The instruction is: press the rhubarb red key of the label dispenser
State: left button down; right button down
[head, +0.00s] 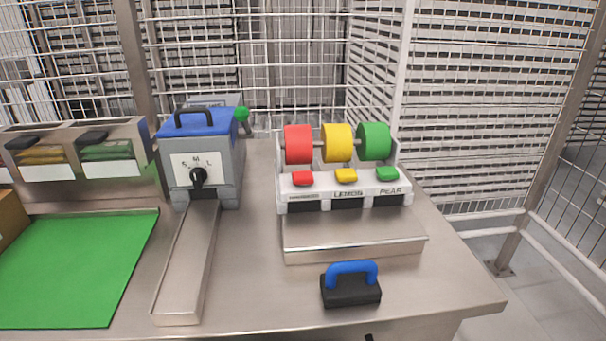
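The label dispenser (343,187) is a white unit standing towards the back right of the table. It carries a red roll (298,145), a yellow roll (337,143) and a green roll (374,141). On its front are a red key (302,178) at left, a yellow key (346,175) in the middle and a green key (387,173) at right. The words under yellow and green look like LEMON and PEAR; the text under red is too small to read. Dark slots sit below the keys. Neither gripper is in view, and nothing covers the keys.
A steel tray (352,247) lies before the dispenser, with a blue-handled black block (350,289) in front. Left are a grey machine with blue lid (201,151), its steel chute (187,265), a green mat (75,270) and bins (85,190). Wire mesh stands behind.

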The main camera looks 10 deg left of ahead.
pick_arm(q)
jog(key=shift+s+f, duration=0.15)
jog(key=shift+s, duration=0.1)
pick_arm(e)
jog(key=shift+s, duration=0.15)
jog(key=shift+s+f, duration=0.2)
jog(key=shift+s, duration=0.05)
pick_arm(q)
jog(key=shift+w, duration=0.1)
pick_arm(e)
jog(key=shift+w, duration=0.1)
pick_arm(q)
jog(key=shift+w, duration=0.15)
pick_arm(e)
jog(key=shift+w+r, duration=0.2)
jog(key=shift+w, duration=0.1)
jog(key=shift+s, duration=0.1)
